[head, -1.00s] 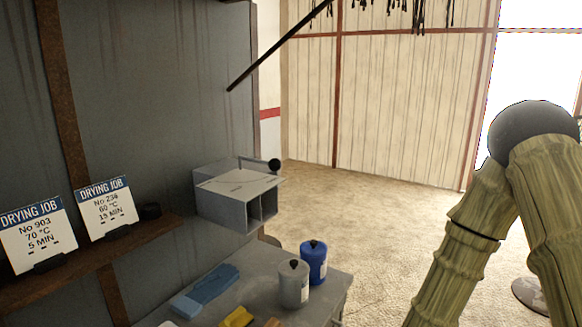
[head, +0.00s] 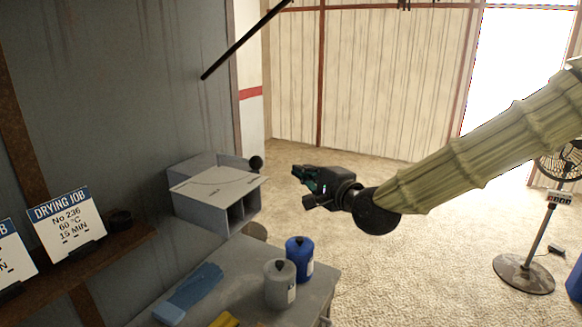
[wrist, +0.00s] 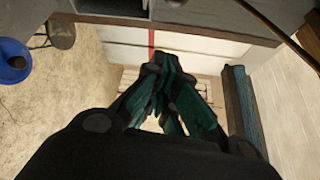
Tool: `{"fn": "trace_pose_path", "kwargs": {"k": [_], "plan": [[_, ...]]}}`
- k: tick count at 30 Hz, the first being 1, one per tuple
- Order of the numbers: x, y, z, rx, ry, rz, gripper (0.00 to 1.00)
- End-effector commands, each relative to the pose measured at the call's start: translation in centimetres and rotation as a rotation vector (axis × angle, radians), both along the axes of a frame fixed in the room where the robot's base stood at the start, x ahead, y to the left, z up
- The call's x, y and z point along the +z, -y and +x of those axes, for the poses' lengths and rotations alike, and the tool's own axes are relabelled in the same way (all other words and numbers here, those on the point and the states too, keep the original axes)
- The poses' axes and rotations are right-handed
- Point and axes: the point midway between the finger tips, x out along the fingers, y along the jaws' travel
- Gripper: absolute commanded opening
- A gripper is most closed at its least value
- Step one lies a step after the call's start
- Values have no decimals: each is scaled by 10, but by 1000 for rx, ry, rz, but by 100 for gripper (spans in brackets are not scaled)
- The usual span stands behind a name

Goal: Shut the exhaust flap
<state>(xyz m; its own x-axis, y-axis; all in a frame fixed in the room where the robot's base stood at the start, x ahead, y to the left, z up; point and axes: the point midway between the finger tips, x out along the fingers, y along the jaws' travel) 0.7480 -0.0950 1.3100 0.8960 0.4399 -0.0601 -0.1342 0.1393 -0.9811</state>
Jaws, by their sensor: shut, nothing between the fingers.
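The exhaust duct is a grey box (head: 215,195) on the dark wall, with an open front split by a divider. Its top plate carries a curved line and small lettering, too small to read. A lever with a black ball knob (head: 256,163) sticks out at its back right. The flap itself is not clearly visible, so I cannot tell its angle. My gripper (head: 298,177) is shut and empty in the air, to the right of the knob and apart from it in the picture. Its dark green fingers (wrist: 172,95) also show in the wrist view.
A bench (head: 245,270) below the duct carries a grey canister (head: 280,284), a blue canister (head: 299,258) and a blue cloth-like item (head: 190,292). A dark rod (head: 245,40) hangs above. Job cards (head: 66,222) stand on the left shelf. A fan (head: 530,270) stands right; open floor lies between.

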Motion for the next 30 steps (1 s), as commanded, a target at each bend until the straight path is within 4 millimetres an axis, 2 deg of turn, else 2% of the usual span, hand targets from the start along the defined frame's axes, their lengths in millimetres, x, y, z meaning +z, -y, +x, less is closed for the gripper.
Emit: {"fn": "trace_pose_path", "kwargs": {"k": [21,30], "plan": [[-5,-40,84,-1,-2,-4,0],[1,-60,65,1,-1,-5,0]]}}
